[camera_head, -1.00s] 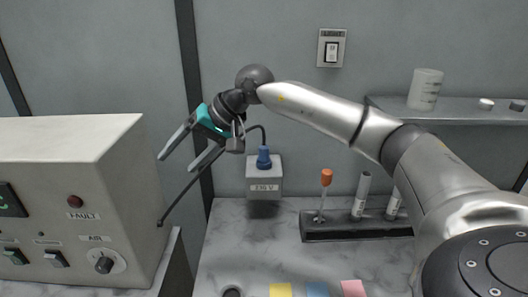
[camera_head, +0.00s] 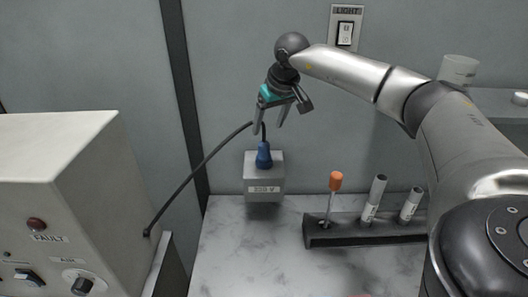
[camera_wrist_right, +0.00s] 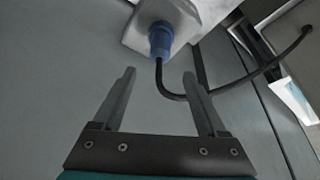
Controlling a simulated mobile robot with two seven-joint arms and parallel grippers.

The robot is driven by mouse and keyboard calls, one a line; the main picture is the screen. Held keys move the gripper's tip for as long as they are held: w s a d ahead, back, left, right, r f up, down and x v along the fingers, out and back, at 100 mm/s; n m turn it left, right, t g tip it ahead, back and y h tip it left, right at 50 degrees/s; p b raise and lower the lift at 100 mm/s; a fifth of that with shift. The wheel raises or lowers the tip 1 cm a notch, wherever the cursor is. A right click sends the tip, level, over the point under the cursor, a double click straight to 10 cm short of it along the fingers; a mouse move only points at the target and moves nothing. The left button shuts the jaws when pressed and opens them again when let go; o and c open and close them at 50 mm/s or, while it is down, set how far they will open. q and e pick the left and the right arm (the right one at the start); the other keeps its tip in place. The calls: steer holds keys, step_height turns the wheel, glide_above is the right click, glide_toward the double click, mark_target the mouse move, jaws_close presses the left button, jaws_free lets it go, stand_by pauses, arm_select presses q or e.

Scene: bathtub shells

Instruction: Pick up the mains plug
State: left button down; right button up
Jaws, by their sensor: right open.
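The mains plug (camera_head: 264,155) is blue and stands upright in the top of a grey socket box (camera_head: 264,184) labelled 230 V on the back wall. A black cable (camera_head: 196,172) leaves its top and runs left to the machine. My right gripper (camera_head: 268,128) is open, pointing down just above the plug, with the cable near its fingers. In the right wrist view the plug (camera_wrist_right: 160,38) lies beyond the fingertips (camera_wrist_right: 160,75), nearer the left finger, and the cable bends between and past the fingers. Nothing is held. My left gripper is not in view.
A machine with FAULT lamp and switches (camera_head: 60,190) stands at the left. A dark rack (camera_head: 365,232) with an orange-topped tool and grey tubes stands right of the socket box. A light switch (camera_head: 345,30) is on the wall. The marble bench (camera_head: 240,245) is clear in front.

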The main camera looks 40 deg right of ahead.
mark_target(265, 142)
steer(key=shift+p+x, duration=0.35)
steer(key=shift+x, duration=2.9)
steer(key=shift+d, duration=0.1)
jaws_close()
